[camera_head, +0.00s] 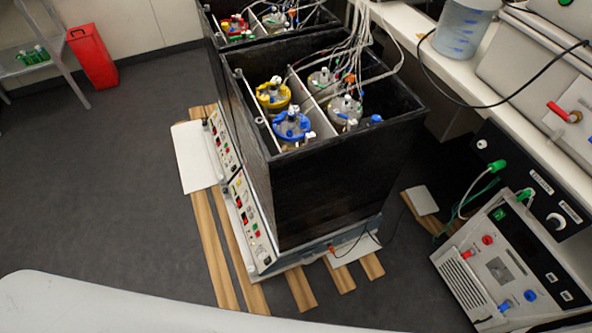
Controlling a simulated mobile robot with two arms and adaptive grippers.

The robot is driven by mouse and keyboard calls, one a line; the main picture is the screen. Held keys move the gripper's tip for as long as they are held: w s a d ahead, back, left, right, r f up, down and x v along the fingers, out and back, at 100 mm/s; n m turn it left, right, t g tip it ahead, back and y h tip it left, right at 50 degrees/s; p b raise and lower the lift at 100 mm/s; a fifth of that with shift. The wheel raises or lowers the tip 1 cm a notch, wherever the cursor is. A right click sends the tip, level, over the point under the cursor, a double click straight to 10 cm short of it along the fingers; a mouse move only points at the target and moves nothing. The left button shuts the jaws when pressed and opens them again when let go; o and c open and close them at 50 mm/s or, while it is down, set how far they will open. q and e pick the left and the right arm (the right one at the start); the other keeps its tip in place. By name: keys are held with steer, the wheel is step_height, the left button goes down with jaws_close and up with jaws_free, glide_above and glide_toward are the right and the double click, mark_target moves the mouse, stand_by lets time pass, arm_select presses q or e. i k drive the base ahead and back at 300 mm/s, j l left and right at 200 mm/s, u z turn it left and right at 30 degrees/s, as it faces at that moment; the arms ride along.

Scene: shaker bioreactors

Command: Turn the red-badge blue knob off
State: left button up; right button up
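I cannot make out a red badge on any blue knob. A grey control unit (462,283) stands at the lower right. Its sloped front carries a blue knob (530,295), a blue fitting (505,305) beside it and a red knob (487,240) higher up. The black shaker (335,190) in the middle has control panels on its left side, a lower one (246,210) and an upper one (222,143). They show small red and green spots, too small to read. Neither of my grippers is in view.
The shaker holds several vessels, one blue-capped (291,124) and one yellow-capped (273,94), with tubes rising from them. Wooden slats (213,250) lie under it. A white bench (440,65) runs along the right. A red bin (92,58) stands far left. The grey floor (110,190) at left is clear.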

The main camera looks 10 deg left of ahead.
mark_target(375, 118)
steer(key=i+l+u, duration=0.15)
steer(key=l+u, duration=0.2)
steer(key=l, duration=0.25)
steer(key=l+u, duration=0.3)
steer(key=l, duration=0.35)
steer(key=l+u, duration=0.35)
steer(key=l, duration=0.3)
